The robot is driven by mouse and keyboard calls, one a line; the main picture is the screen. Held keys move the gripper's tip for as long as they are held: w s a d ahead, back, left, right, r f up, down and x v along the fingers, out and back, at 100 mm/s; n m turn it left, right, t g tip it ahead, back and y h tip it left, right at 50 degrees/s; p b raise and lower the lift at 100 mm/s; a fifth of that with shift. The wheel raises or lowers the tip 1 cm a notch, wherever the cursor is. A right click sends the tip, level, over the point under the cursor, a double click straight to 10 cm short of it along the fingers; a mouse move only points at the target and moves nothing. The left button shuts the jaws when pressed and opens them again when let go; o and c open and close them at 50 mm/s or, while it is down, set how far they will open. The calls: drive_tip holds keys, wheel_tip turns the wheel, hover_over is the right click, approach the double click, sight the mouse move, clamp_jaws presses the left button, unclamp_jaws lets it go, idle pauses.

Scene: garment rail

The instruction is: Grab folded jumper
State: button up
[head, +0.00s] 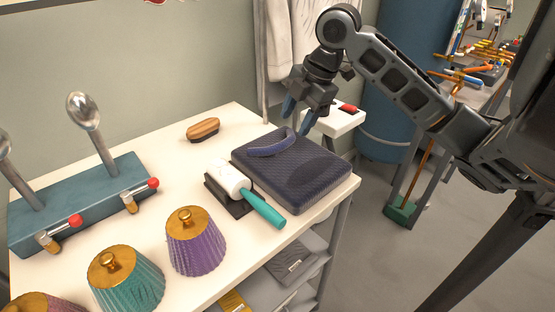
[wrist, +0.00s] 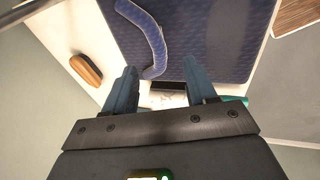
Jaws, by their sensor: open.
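The folded jumper (head: 295,172) is a dark navy knitted block lying flat near the right end of the white table. Its raised lighter blue collar (head: 271,146) curves along the upper left part. In the wrist view the jumper (wrist: 210,40) fills the top middle, with the collar (wrist: 152,40) as a curved band. My gripper (head: 298,116) is over the jumper's far edge by the collar, pointing down. Its two blue fingers (wrist: 161,88) are apart with nothing held between them. I cannot tell whether the fingertips touch the cloth.
A lint roller (head: 245,190) with a teal handle lies against the jumper's left side. A wooden brush (head: 203,129) lies behind left. Pleated lampshades (head: 194,241) and a blue stand (head: 80,205) occupy the left. A white ledge (head: 335,121) with a red item is close behind the gripper.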

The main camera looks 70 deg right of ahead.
sight(284, 142)
drive_tip(key=shift+p+x, duration=0.55)
drive_tip(key=shift+x, duration=3)
drive_tip(key=shift+w+r, duration=0.1)
drive_tip(key=shift+w, duration=0.1)
clamp_jaws()
